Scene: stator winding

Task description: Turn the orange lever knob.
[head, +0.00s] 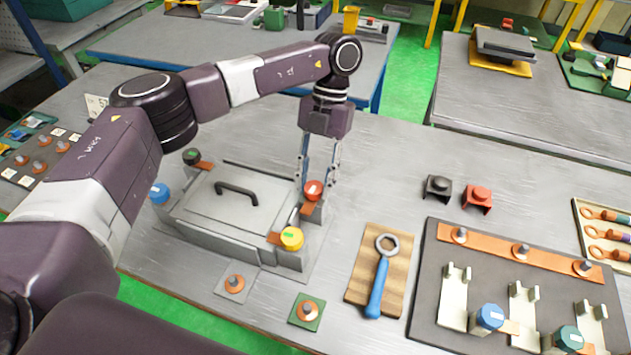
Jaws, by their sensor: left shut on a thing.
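The orange-red knob (313,190) stands at the right back corner of a grey metal box, with a light mark on its top. My left gripper (318,182) points straight down there and is shut on this knob, its two fingers on either side of it. A small silver lever piece (293,215) shows between this knob and a yellow knob (291,238) in front. The fingers partly hide the knob's back and sides. My right gripper is not in view.
The grey box (222,236) has a lid with a black handle (236,190), and blue (160,192) and dark green (191,156) knobs. A blue-handled wrench (380,275) lies on a wooden board to the right. A dark terminal board (425,315) is farther right.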

